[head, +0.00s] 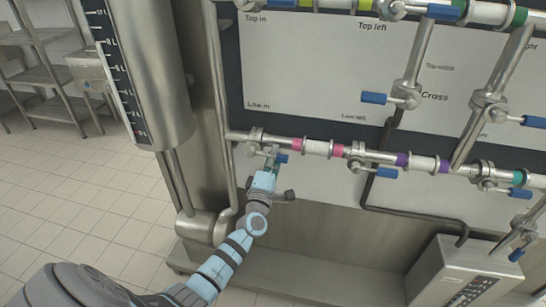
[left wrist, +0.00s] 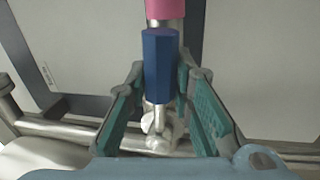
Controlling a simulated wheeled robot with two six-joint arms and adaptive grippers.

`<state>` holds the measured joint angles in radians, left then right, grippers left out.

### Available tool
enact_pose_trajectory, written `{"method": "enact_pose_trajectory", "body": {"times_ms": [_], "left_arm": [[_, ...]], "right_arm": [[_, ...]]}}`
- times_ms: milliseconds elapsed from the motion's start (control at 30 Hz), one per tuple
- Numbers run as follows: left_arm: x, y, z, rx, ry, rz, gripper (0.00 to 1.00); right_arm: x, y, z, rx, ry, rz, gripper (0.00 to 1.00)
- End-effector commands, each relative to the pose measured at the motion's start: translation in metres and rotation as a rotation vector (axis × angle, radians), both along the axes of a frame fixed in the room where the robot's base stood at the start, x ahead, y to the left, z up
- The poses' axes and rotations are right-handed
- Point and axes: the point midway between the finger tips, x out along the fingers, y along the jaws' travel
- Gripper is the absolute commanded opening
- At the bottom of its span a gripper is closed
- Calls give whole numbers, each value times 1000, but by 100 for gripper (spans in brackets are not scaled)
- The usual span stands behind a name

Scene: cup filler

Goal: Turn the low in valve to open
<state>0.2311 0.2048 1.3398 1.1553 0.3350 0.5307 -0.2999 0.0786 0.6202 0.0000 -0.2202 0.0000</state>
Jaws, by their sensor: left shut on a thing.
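The low in valve (head: 255,136) sits on the horizontal pipe below the "Low in" label in the head view. Its blue handle (head: 282,158) points right, roughly along the pipe toward the pink band. In the left wrist view the blue handle (left wrist: 160,65) stands between the fingers, with the metal valve stem (left wrist: 158,138) below it. My left gripper (head: 272,157) is at this valve from below, shut on the handle; it also shows in the left wrist view (left wrist: 162,85). The gripper hides part of the valve lever in the head view. My right gripper is not in view.
The low mid valve handle (head: 386,172) hangs farther right on the same pipe. A measuring cylinder (head: 140,70) stands left of the panel. A metal control box (head: 462,275) is at lower right. Open tiled floor (head: 75,200) lies at left.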

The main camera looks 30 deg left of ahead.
Motion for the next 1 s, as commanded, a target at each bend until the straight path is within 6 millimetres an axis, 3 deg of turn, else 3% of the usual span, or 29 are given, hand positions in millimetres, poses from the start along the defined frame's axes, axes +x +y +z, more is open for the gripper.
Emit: {"method": "enact_pose_trajectory", "body": {"times_ms": [667,700,800,1000], "left_arm": [[0,1,6,-71,-27,1,0],[0,1,6,-71,-27,1,24],[0,1,5,-69,-26,2,40],[0,1,5,-67,-25,1,42]], "right_arm": [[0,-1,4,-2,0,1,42],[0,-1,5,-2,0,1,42],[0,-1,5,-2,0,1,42],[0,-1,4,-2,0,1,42]]}}
